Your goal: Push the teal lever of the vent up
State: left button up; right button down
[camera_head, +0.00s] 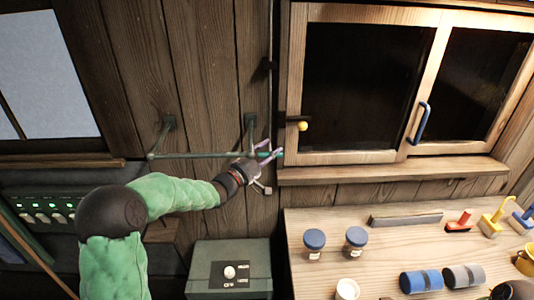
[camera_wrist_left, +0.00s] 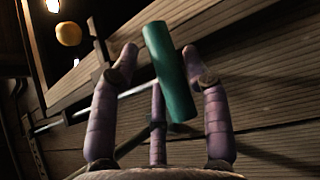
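The teal lever (camera_wrist_left: 170,70) shows in the left wrist view as a short, tilted teal cylinder between my left gripper's purple fingers. In the head view its teal end (camera_head: 279,153) shows just past the fingers, left of the wooden window frame. My left gripper (camera_head: 267,150) is at the lever, its fingers open around it. In the left wrist view, two fingers of the gripper (camera_wrist_left: 160,55) flank the lever and a third is behind it. A gap shows on the left side; contact on the right side cannot be told.
A green wall rail (camera_head: 200,155) runs left from the lever. Below are a grey-green box (camera_head: 205,262) and a wooden bench (camera_head: 390,240) with jars and tools.

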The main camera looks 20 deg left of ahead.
pick_arm(q)
jog(key=shift+d, duration=0.1)
jog(key=shift+f, duration=0.1)
jog(key=shift+s+a, duration=0.25)
jog(key=shift+a, duration=0.1)
jog(key=v, duration=1.1)
jog(key=shift+s, duration=0.2)
jog(key=shift+d, duration=0.15)
jog(key=shift+f, duration=0.15)
